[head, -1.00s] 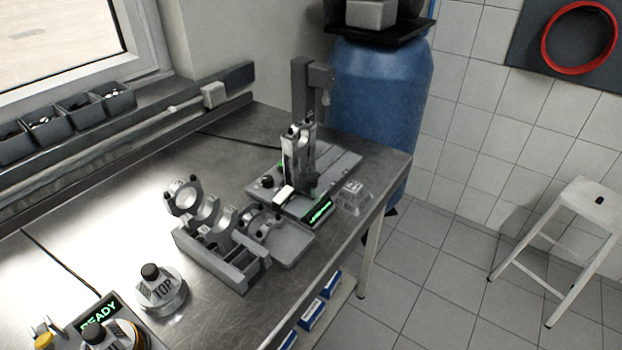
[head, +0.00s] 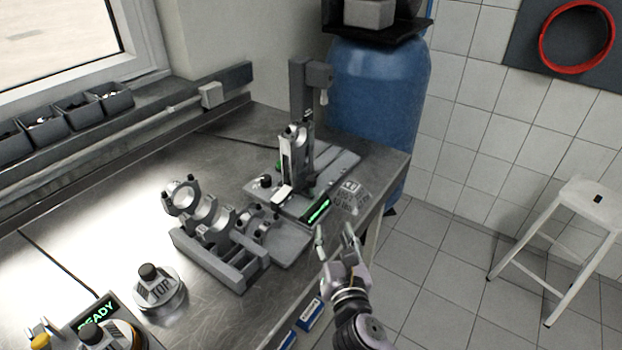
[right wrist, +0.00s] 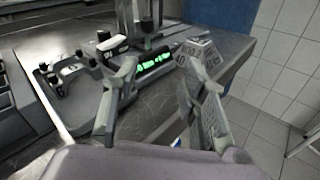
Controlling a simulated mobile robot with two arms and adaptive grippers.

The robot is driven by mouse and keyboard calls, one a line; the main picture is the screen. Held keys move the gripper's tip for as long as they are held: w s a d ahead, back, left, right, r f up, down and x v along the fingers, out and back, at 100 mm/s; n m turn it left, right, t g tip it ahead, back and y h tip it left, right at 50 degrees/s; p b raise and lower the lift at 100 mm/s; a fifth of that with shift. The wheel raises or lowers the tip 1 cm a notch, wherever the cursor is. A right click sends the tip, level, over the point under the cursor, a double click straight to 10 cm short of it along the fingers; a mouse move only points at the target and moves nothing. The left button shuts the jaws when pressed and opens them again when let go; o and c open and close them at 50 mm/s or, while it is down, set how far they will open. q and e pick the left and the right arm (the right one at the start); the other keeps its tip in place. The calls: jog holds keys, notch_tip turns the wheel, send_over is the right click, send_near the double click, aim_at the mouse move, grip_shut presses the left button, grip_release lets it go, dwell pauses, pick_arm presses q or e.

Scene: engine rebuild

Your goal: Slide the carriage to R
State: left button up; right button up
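The fixture with a flat grey base plate (head: 338,163) stands at the bench's far right corner. An upright metal piece (head: 298,155), seemingly the carriage, rises from it, with a white block (head: 282,192) at its foot. The white block also shows in the right wrist view (right wrist: 112,44). I cannot read an R mark. A green-lit display (head: 318,210) sits at the fixture's front. My right gripper (head: 335,234) is open and empty, in front of the display and apart from the fixture. In the right wrist view its fingers (right wrist: 166,82) are spread below the display. My left gripper is not in view.
A faceted, lettered grey block (head: 352,196) sits right of the display, close to my right gripper. A grey rack with metal rings (head: 222,262) stands to the left. A weight marked TOP (head: 160,290) is nearer. Bare bench (head: 110,215) lies on the left.

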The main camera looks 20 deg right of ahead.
aim_at(312, 182)
jog(key=n, duration=0.1)
jog(key=w+a+r+n, duration=0.1)
jog(key=shift+a+r+n+t+y, duration=0.2)
jog(key=shift+n+t+y, duration=0.2)
jog(key=shift+w+r, duration=0.1)
jog(key=shift+w, duration=0.15)
jog(key=w, duration=0.5)
jog(key=w+d+p, duration=0.1)
jog(key=w, duration=0.5)
jog(key=w+d, duration=0.1)
jog(key=w, duration=0.4)
jog(key=shift+w, duration=0.35)
grip_shut()
